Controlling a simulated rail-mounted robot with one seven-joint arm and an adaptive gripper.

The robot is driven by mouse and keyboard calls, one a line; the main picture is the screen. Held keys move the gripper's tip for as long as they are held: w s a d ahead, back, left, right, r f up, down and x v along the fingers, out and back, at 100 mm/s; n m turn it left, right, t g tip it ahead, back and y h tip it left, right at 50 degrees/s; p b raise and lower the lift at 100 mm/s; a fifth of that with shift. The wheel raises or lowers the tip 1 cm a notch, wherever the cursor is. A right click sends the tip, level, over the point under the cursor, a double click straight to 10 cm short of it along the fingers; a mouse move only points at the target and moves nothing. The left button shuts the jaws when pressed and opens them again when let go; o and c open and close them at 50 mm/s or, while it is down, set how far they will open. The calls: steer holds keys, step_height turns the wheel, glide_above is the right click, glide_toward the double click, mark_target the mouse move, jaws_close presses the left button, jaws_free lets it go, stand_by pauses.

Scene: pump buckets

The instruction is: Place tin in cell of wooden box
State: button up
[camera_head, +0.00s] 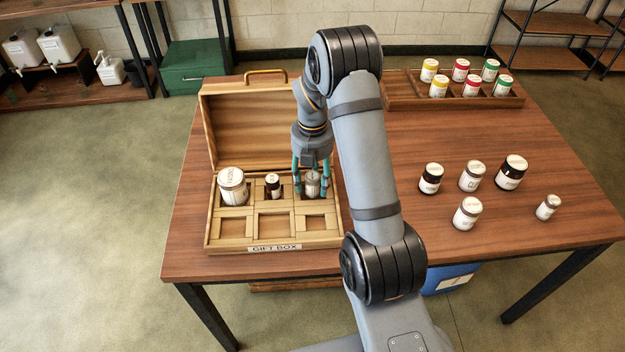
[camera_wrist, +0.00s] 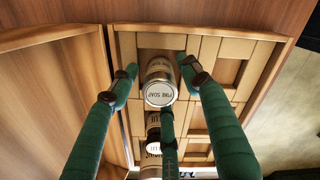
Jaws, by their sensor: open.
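The silver tin (camera_head: 312,186) stands upright in the back right cell of the wooden box (camera_head: 225,243). In the wrist view the tin (camera_wrist: 159,82) shows a white lid labelled "PINE SOAP". My gripper (camera_head: 311,190) is over that cell with its green fingers open around the tin. In the wrist view the fingers of my gripper (camera_wrist: 159,75) are spread beside it; whether any finger touches it I cannot tell. The large white-lidded jar (camera_head: 232,187) and a small dark bottle (camera_head: 272,186) fill the other back cells. The front cells are empty.
The box's raised lid (camera_head: 225,115) stands behind my gripper. Several loose jars, including a dark jar (camera_head: 431,178) and a small tin (camera_head: 547,207), stand on the right of the table (camera_head: 555,150). A wooden tray (camera_head: 400,88) with colour-banded jars is at the back right.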

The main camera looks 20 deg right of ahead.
mark_target(313, 176)
steer(key=shift+r, duration=0.1)
step_height(313, 176, up, 12)
steer(key=p, duration=0.1)
stand_by(0.5)
steer(key=shift+r, duration=0.1)
